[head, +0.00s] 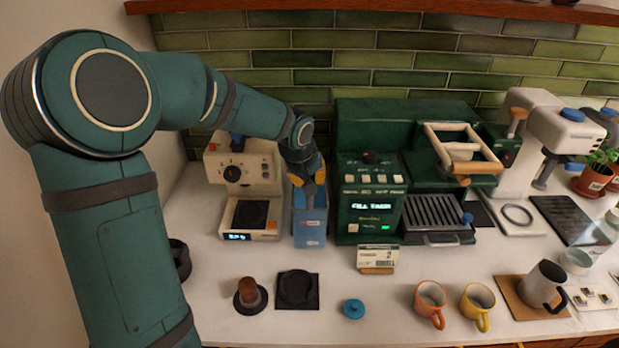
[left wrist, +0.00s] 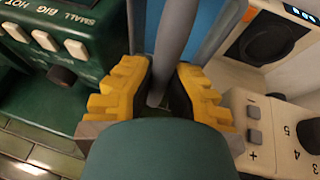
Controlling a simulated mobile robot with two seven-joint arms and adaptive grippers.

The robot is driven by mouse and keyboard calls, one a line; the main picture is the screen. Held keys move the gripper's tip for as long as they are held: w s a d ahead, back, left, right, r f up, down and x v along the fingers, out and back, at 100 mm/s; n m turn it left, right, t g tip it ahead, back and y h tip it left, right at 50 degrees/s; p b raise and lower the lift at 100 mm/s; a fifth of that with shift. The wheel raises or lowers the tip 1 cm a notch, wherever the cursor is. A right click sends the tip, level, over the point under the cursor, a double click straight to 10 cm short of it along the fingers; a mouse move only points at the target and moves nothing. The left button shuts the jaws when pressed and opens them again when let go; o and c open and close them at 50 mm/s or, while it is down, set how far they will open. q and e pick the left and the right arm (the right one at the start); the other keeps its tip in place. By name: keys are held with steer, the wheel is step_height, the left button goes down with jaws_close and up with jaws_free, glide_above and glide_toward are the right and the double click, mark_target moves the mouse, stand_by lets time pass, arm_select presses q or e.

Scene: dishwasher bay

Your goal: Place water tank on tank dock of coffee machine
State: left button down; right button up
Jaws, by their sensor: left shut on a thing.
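The blue water tank (head: 309,229) stands upright between the cream grinder and the left side of the green coffee machine (head: 367,190). The machine's display reads what looks like "FILL TANK". My left gripper (head: 309,178) reaches down from above and its yellow fingers are shut on the tank's upper part. In the left wrist view the fingers (left wrist: 163,90) close around a grey handle bar, with the tank's blue body (left wrist: 205,20) beyond. The tank dock is hidden, and I cannot tell whether the tank's base touches it. My right gripper is not in view.
The cream grinder (head: 228,172) is close on the tank's left. A small sign (head: 377,258) stands in front of the machine. A tamper (head: 248,293), black mat (head: 298,290), blue lid (head: 353,308) and orange mug (head: 430,299) lie along the front counter.

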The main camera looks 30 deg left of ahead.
arm_select(q)
steer(key=shift+w+a+f+p, duration=0.15)
steer(key=shift+w+a+p, duration=0.15)
steer(key=shift+w, duration=0.2)
steer(key=shift+w+a+f+p, duration=0.15)
steer(key=shift+w+a, duration=0.15)
steer(key=shift+w, duration=0.2)
steer(key=w+a+f+p, duration=0.1)
steer(key=w+a+p, duration=0.1)
steer(key=w, duration=0.3)
steer(key=shift+w+a+f+p, duration=0.3)
steer(key=shift+a+p, duration=0.05)
steer(key=shift+a, duration=0.35)
steer(key=shift+s, duration=0.1)
stand_by(0.4)
steer(key=shift+f+b, duration=0.25)
steer(key=shift+b, duration=0.25)
stand_by(0.4)
steer(key=c, duration=1.1)
jaws_free()
steer(key=shift+d, duration=0.1)
steer(key=shift+o, duration=0.2)
